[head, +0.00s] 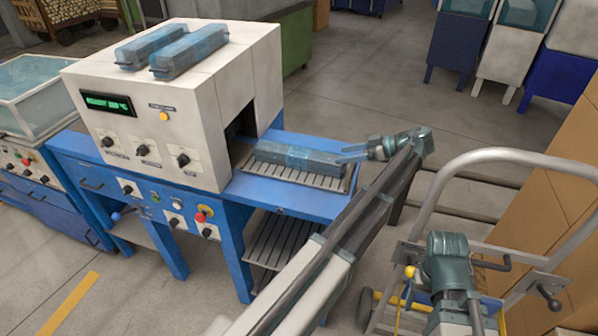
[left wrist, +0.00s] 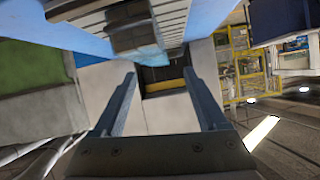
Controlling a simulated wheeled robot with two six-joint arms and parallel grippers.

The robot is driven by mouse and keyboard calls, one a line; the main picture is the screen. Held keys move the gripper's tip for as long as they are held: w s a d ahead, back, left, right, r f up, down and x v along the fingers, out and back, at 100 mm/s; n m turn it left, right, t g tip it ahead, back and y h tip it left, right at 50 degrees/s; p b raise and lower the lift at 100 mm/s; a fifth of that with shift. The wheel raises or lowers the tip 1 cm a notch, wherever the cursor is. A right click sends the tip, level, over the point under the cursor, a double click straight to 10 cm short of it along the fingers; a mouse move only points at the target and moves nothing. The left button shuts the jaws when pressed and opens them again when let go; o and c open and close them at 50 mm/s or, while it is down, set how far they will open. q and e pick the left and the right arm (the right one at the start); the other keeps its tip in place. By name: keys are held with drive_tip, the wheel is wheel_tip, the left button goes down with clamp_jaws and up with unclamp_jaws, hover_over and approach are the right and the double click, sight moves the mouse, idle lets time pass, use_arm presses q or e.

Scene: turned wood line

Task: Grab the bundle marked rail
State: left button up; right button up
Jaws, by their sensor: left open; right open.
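A long wrapped bundle (head: 290,156) lies on the slatted outfeed tray (head: 330,184) in front of the machine's opening. Two more blue-wrapped bundles, one at the back (head: 150,45) and one nearer (head: 190,53), lie on top of the machine. No label reading rail is legible on any of them. My left gripper (head: 350,154) is open and level with the right end of the outfeed bundle, its fingers pointing at it. I cannot tell whether they touch. In the left wrist view its two fingers (left wrist: 158,90) stand apart with nothing held. My right arm shows at lower right; its fingers are unclear.
The white machine (head: 165,110) sits on a blue bench (head: 270,192), close to my left gripper. A hand truck (head: 430,200) stands at right beside cardboard boxes (head: 565,190). A clear-topped cabinet (head: 35,95) is at far left. Open floor lies behind the bench.

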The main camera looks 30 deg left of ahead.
sight(307, 154)
use_arm(q)
drive_tip(key=o, duration=0.3)
drive_tip(key=a, duration=0.1)
drive_tip(key=a+n+b, duration=0.1)
drive_tip(key=w+a+f, duration=0.1)
drive_tip(key=shift+n+g, duration=0.3)
drive_tip(key=shift+y, duration=0.3)
drive_tip(key=b+x, duration=0.2)
drive_tip(key=x, duration=0.3)
drive_tip(key=shift+s+a, duration=0.1)
drive_tip(key=shift+a, duration=0.2)
drive_tip(key=shift+a+f+b, duration=0.1)
drive_tip(key=shift+a+b, duration=0.2)
drive_tip(key=shift+a, duration=0.2)
use_arm(e)
drive_tip(key=shift+f, duration=2.25)
use_arm(q)
drive_tip(key=b+x, duration=0.1)
drive_tip(key=x, duration=0.3)
drive_tip(key=shift+a+f+b, duration=0.15)
drive_tip(key=shift+a+b, duration=0.25)
drive_tip(key=shift+a, duration=0.25)
use_arm(e)
drive_tip(key=shift+f, duration=0.85)
